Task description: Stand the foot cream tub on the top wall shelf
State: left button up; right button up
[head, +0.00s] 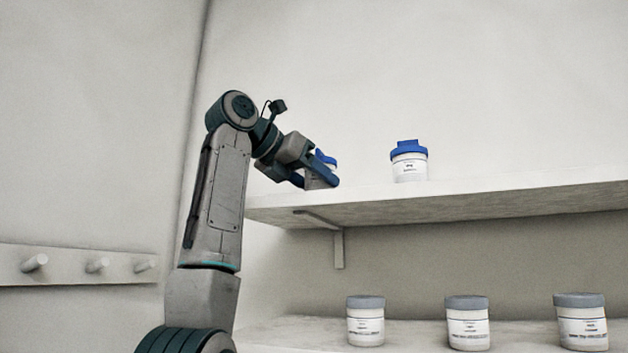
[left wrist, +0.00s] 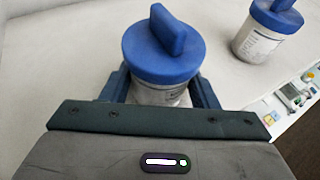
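A white tub with a blue lid and a raised blue grip (head: 326,158) is at the left end of the top wall shelf (head: 430,205). My left gripper (head: 313,180) is around this tub, one finger on each side, and looks shut on it. In the left wrist view the tub (left wrist: 165,55) stands between the two fingers (left wrist: 163,90). Its base is hidden by the gripper, so I cannot tell whether it touches the shelf. Its label is too small and covered to read. My right gripper is not in view.
A second blue-lidded white tub (head: 409,162) stands on the top shelf to the right, also in the left wrist view (left wrist: 266,30). Several grey-lidded tubs (head: 468,322) stand on the lower shelf (head: 300,335). A peg rail (head: 75,265) is on the left wall. The top shelf's right part is clear.

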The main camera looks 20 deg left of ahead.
pick_arm(q)
jog(key=o, duration=0.3)
jog(key=shift+o, duration=0.7)
jog(key=shift+w, duration=0.1)
jog(key=shift+r+p, duration=0.3)
jog(key=shift+p, duration=0.15)
jog(key=shift+s+a+b, duration=0.55)
jog(key=shift+s+b, duration=0.25)
jog(key=shift+b, duration=0.35)
jog(key=b+v, duration=0.2)
jog(key=v, duration=0.8)
jog(key=shift+r+b, duration=0.3)
jog(key=shift+b, duration=0.05)
